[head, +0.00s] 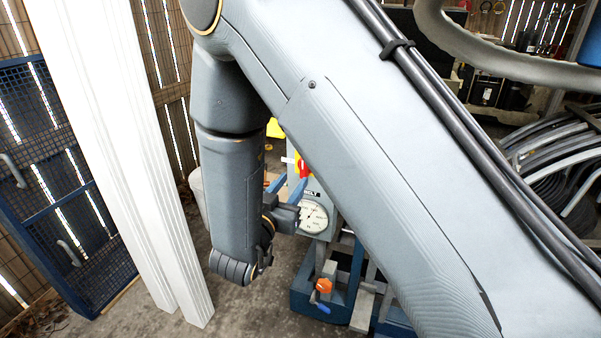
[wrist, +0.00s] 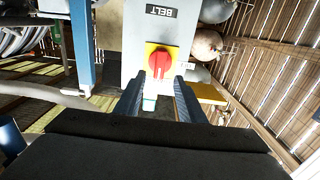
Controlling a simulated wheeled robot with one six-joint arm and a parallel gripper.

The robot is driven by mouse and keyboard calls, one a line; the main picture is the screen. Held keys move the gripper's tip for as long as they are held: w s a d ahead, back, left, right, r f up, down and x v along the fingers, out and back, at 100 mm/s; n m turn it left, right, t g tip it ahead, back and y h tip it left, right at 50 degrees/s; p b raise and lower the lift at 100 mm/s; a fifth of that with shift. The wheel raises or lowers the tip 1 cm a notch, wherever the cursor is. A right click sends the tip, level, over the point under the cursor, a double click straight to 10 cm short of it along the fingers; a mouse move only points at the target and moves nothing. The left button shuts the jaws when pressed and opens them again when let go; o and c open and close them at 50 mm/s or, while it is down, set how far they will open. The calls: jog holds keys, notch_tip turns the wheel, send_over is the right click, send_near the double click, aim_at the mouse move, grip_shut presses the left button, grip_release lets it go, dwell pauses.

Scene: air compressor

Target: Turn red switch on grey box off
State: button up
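The red switch (wrist: 160,62) is a round rotary knob on a yellow plate on the front of the grey box (wrist: 188,22), which carries a label reading BELT. In the head view the red switch (head: 303,167) shows small, and the grey box (head: 319,193) is partly hidden behind my arm. My gripper (wrist: 164,88) points at the switch in the wrist view, its two dark fingers apart with a gap between them and nothing held. The fingertips reach just short of or beside the knob; I cannot tell if they touch it.
A white post (head: 125,160) stands at left before a blue mesh panel (head: 60,180). A round gauge (head: 313,217) sits below the switch. An orange-knobbed valve (head: 324,286) is lower down. Coiled hoses (head: 560,160) lie at right.

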aim_at(302, 169)
jog(key=x, duration=0.7)
jog(key=shift+w, duration=0.1)
grip_shut()
